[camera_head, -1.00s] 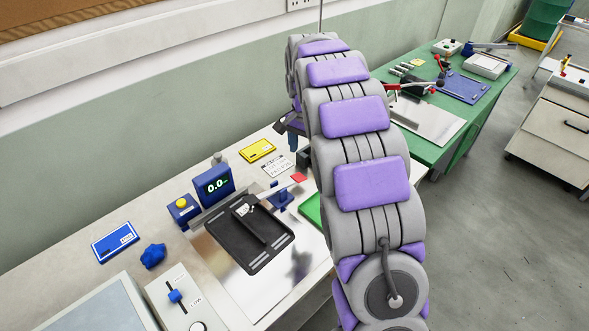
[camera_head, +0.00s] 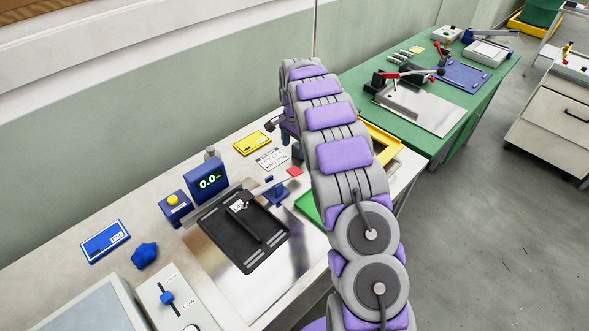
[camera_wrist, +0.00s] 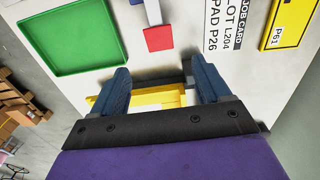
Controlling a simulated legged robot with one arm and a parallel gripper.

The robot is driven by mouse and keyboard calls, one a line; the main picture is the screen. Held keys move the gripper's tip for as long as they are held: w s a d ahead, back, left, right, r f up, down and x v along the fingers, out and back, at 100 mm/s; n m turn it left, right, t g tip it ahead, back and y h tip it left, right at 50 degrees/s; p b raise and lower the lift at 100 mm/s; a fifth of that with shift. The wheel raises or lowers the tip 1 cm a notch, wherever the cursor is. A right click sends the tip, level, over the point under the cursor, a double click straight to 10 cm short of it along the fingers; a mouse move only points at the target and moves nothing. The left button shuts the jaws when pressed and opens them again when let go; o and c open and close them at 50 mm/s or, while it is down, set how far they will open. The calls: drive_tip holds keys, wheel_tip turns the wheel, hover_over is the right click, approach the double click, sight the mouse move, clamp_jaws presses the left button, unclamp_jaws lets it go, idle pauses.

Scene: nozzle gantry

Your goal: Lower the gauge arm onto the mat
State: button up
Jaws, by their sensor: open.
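A black mat (camera_head: 240,262) lies on the shiny plate of the bench in the head view. A dark bar with a small white label (camera_head: 250,216), which looks like the gauge arm, runs over the mat. I cannot tell whether it touches the mat. The blue gauge display (camera_head: 210,182) behind it reads about 0.0. My gripper (camera_wrist: 163,82) is open in the wrist view, with its two blue-grey fingers apart. A dark bar and a yellow tray edge (camera_wrist: 150,99) show beyond and between the fingers. My arm hides most of the gripper in the head view.
A green tray (camera_wrist: 72,72), a red square (camera_wrist: 158,38), a job card (camera_wrist: 225,35) and a yellow P61 card (camera_wrist: 289,22) lie around my gripper. A green bench (camera_head: 465,115) stands at the right.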

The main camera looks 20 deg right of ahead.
sight(295, 171)
wheel_tip(295, 171, down, 11)
drive_tip(key=shift+f+b, duration=0.1)
drive_tip(key=shift+b, duration=0.7)
